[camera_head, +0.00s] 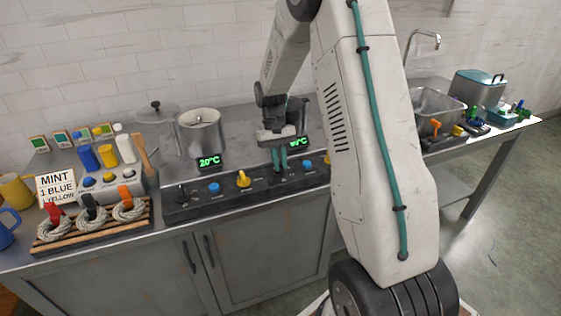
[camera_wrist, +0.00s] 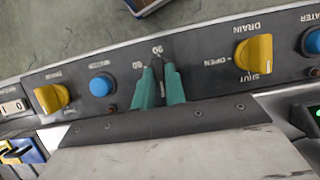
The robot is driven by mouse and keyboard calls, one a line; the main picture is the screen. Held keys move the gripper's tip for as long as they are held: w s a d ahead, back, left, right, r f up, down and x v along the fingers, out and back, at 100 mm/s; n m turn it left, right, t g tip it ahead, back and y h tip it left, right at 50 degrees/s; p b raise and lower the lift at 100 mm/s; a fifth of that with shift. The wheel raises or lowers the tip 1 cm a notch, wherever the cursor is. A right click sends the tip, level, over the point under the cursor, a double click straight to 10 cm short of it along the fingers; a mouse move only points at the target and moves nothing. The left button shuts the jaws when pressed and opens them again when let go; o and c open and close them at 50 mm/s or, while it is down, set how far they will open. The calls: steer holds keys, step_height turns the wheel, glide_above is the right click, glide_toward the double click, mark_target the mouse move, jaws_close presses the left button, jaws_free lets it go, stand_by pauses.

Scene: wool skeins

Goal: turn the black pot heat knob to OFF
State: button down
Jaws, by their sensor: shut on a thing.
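The control panel (camera_head: 225,197) runs along the counter's front edge. My gripper (camera_head: 280,167) is over its middle, fingers pointing down, shut on a black knob. In the wrist view, the teal fingertips (camera_wrist: 159,88) sit on both sides of the black knob (camera_wrist: 158,66), with the marks 60 and 90 beside it. The fingers cover most of the knob, and I cannot read an OFF mark or tell its exact setting. A dark pot (camera_head: 302,107) stands behind my gripper, partly hidden by my arm. Its green display (camera_head: 299,142) is partly covered.
Beside the held knob are blue buttons (camera_wrist: 102,86) and yellow knobs (camera_wrist: 253,54). Another black knob (camera_head: 182,194) is at the panel's left end. A steel pot (camera_head: 200,132) stands behind a 20°C display (camera_head: 209,161). Skeins on a wooden rack (camera_head: 95,238) lie left; a sink (camera_head: 437,108) is right.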

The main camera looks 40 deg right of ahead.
steer(key=shift+s, duration=0.1)
stand_by(0.4)
steer(key=c, duration=1.4)
jaws_free()
steer(key=shift+c, duration=0.2)
steer(key=v, duration=0.7)
steer(key=shift+r, duration=0.35)
